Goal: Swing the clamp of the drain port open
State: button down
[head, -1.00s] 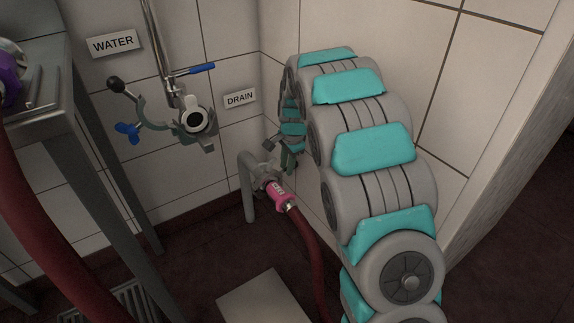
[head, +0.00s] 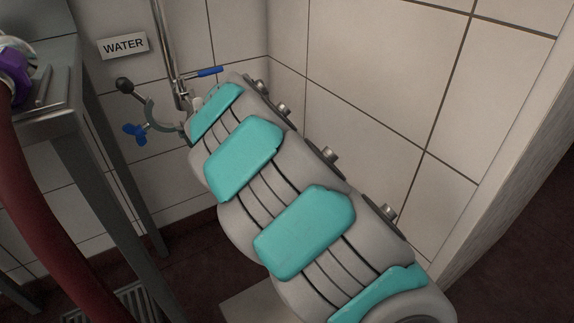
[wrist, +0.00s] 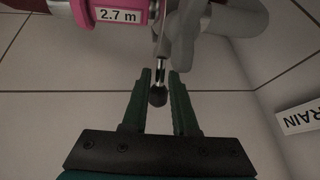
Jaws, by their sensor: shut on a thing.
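In the wrist view my gripper (wrist: 160,76) has its two green fingers on either side of a dark ball knob (wrist: 158,97) on a thin metal rod, and is shut on it. The rod leads up to the grey clamp of the drain port (wrist: 205,35), which is partly cut off by the top of the picture. A pink hose collar (wrist: 85,12) labelled "2.7 m" joins the grey fitting on its left. How far open the clamp is, I cannot tell. In the head view my arm hides the drain port and my gripper.
The DRAIN sign (wrist: 301,117) is on the tiled wall at right in the wrist view. In the head view, the water port's open clamp (head: 160,118) shows beneath the WATER sign (head: 123,46). A metal table (head: 60,118) with a red hose (head: 45,235) stands at left.

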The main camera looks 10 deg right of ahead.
jog(key=shift+s+a+r, duration=0.1)
jog(key=shift+a, duration=0.1)
dwell(0.3)
jog(key=c, duration=0.7)
grip_release()
jog(key=shift+r, duration=0.15)
notch_tip(320, 180, up, 4)
jog(key=shift+f, duration=0.25)
jog(key=s, duration=1)
jog(key=s+d+r, duration=0.1)
jog(key=s, duration=0.5)
jog(key=shift+r, duration=0.1)
jog(key=shift+d, duration=0.1)
